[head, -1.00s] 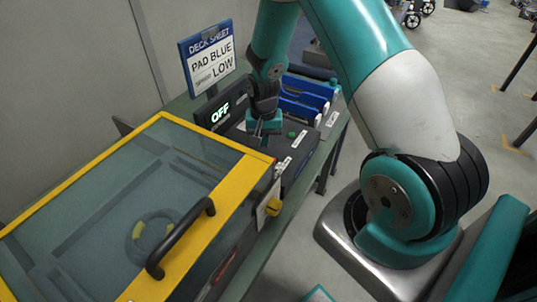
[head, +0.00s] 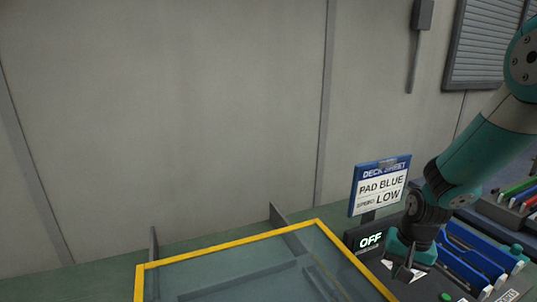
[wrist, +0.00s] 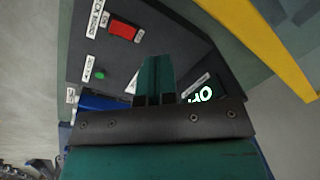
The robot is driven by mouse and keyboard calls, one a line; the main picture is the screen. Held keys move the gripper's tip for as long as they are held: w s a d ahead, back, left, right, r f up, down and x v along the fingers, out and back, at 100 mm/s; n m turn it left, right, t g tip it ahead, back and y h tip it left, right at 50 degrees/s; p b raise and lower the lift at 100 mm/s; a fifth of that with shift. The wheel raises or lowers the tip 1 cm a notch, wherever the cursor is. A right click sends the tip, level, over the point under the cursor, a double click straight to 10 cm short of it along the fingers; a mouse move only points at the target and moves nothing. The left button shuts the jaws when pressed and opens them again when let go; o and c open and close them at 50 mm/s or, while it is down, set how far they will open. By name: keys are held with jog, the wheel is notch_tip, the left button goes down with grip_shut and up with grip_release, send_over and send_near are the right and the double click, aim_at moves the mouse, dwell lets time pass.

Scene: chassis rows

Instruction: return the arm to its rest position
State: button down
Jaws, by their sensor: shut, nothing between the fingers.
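My gripper (head: 403,272) points down over the dark control panel, just right of the display (head: 371,240) that reads OFF. In the wrist view its fingers (wrist: 155,78) are together with nothing between them. My arm comes in from the right edge in the head view. The wrist view also shows the panel (wrist: 165,30) with a red switch (wrist: 122,30), a green button (wrist: 98,74) and part of the lit display (wrist: 200,96).
A yellow-framed clear lid (head: 235,238) lies left of the panel. A deck sheet sign (head: 380,187) reading PAD BLUE, LOW stands behind it. Blue pads (head: 470,262) stand in a rack to the right, with coloured items (head: 520,192) beyond. A wall (head: 170,110) is behind.

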jog(key=s+a+r+n, duration=0.1)
jog(key=a+r, duration=0.1)
jog(key=s+a+r+n, duration=0.1)
jog(key=s+a+r, duration=0.1)
jog(key=a+r, duration=0.1)
jog(key=s+a+r+n+y, duration=0.1)
jog(key=a+r+n, duration=0.1)
jog(key=r, duration=0.1)
jog(key=shift+s+a+r+b, duration=0.15)
jog(key=shift+s+a+b, duration=0.1)
jog(key=shift+a+b, duration=0.15)
jog(key=s+a+r+n, duration=0.2)
jog(key=s+r+n, duration=0.1)
jog(key=s, duration=0.2)
jog(key=s+a+r+n+y+b, duration=0.1)
jog(key=s+a+r+n, duration=0.1)
jog(key=s, duration=0.4)
jog(key=s+a+r+n+y, duration=0.1)
jog(key=s+a+r+n, duration=0.2)
jog(key=s, duration=0.3)
jog(key=shift+a+r+n, duration=0.3)
jog(key=shift+a+r, duration=0.3)
jog(key=shift+a, duration=0.15)
